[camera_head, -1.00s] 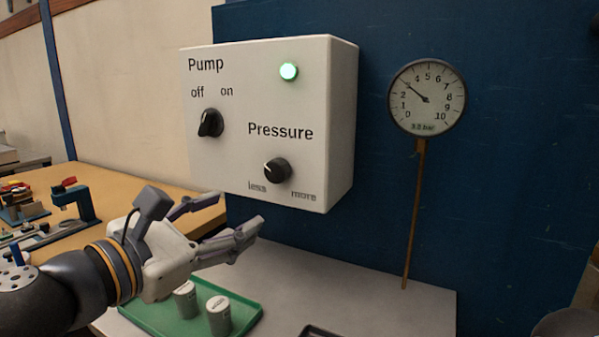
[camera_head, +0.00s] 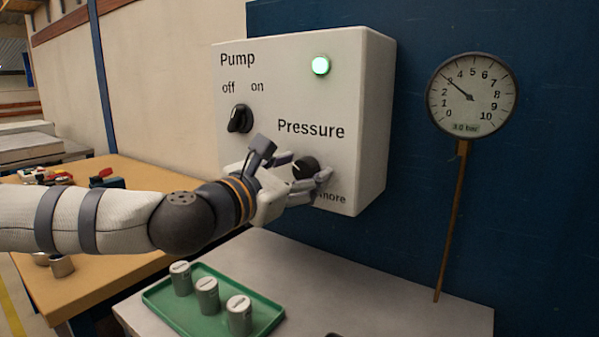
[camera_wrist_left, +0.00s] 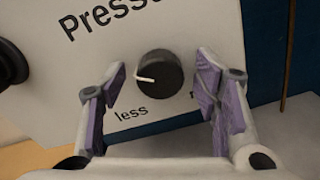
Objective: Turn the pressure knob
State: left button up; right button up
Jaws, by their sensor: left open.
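The black pressure knob (camera_head: 306,167) sits on the front of the white control box (camera_head: 290,90), under the word "Pressure". In the left wrist view the knob (camera_wrist_left: 160,73) has its white pointer line towards the left, and "less" shows below it. My left gripper (camera_head: 304,173) is at the knob in the head view. In the left wrist view the open left gripper (camera_wrist_left: 160,92) has one finger on each side of the knob, with gaps between. The round gauge (camera_head: 472,95) has its needle near 3 and a small display that seems to read 3.0 bar.
The pump knob (camera_head: 240,119) and a lit green lamp (camera_head: 320,65) are on the same box. Below, a green tray (camera_head: 207,323) with grey canisters stands on a light bench (camera_head: 350,285). A brown pipe (camera_head: 452,220) runs down from the gauge.

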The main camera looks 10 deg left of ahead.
pick_arm(q)
jog(key=c, duration=1.1)
jog(key=shift+c, duration=0.2)
